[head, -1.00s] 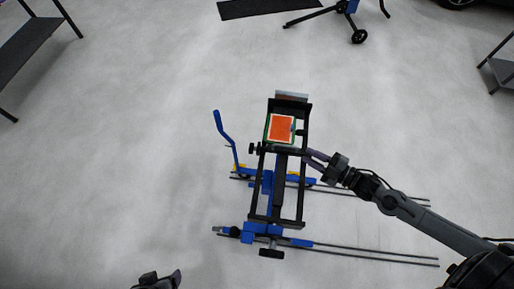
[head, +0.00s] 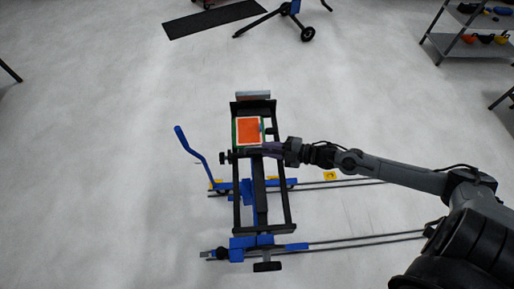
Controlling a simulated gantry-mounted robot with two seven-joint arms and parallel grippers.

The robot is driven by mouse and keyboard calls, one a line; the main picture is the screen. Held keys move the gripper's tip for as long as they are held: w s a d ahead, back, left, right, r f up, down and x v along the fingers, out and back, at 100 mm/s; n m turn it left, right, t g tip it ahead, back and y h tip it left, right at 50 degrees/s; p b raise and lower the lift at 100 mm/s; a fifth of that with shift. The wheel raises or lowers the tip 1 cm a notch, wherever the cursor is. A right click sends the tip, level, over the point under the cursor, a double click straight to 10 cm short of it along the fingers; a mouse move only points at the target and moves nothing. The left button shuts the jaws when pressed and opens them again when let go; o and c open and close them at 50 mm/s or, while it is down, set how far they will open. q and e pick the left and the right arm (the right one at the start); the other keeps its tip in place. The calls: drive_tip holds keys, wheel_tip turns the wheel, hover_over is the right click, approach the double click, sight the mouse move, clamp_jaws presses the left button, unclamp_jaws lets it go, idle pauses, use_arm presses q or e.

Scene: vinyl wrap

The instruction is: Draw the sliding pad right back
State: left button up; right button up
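The black frame (head: 236,205) stands in the middle of the head view on a blue base (head: 250,243). An orange pad (head: 249,131) with a pale and green edge sits in its upper part. Whether the fingers are open or shut, or touch the pad, I cannot tell. My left gripper is out of view.
Two pairs of dark rails (head: 360,238) run right from the base. A blue lever (head: 187,146) rises at its left. A black mat (head: 213,19) and a blue wheeled stand (head: 291,12) lie behind. Shelving (head: 468,45) stands at the back right.

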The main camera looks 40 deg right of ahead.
sight(260, 148)
drive_tip(key=shift+x, duration=2.45)
clamp_jaws()
